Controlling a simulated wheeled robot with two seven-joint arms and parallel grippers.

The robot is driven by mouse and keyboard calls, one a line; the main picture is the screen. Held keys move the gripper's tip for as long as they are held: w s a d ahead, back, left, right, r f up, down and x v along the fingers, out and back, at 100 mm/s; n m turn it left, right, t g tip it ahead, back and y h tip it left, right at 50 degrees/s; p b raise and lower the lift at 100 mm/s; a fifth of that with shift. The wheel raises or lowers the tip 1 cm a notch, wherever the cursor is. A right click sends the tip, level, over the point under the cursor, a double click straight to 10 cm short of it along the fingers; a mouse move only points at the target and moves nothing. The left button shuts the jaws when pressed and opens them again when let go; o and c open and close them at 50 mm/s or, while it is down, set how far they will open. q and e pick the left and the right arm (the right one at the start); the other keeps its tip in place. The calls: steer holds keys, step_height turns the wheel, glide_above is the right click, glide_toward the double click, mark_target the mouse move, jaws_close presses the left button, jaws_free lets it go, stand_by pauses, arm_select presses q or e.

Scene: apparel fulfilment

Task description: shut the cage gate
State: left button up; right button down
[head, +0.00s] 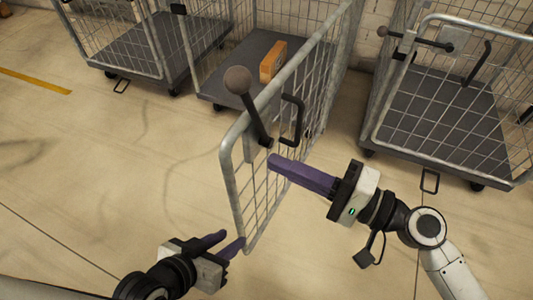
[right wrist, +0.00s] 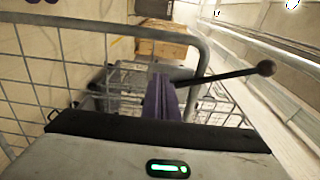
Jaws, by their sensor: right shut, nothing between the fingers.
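The cage gate (head: 240,195) is a grey wire-mesh panel in a tubular frame, swung out from the middle cage towards me. It carries a black latch lever with a round knob (head: 238,80) and a black pull handle (head: 297,118). The lever's knob also shows in the right wrist view (right wrist: 266,68). My right gripper (head: 273,163) is shut and empty, its purple fingers pointing at the gate just below the lever; I cannot tell whether they touch it. My left gripper (head: 231,239) is open, fingers apart, beside the gate's lower outer corner.
The middle cage's dark floor (head: 225,80) holds an orange-brown box (head: 273,61). Another cage (head: 130,45) stands at the left and one (head: 440,115) at the right, with its own latch lever. The concrete floor (head: 110,170) left of the gate is clear.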

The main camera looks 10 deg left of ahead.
mark_target(249, 151)
steer(key=shift+x, duration=1.95)
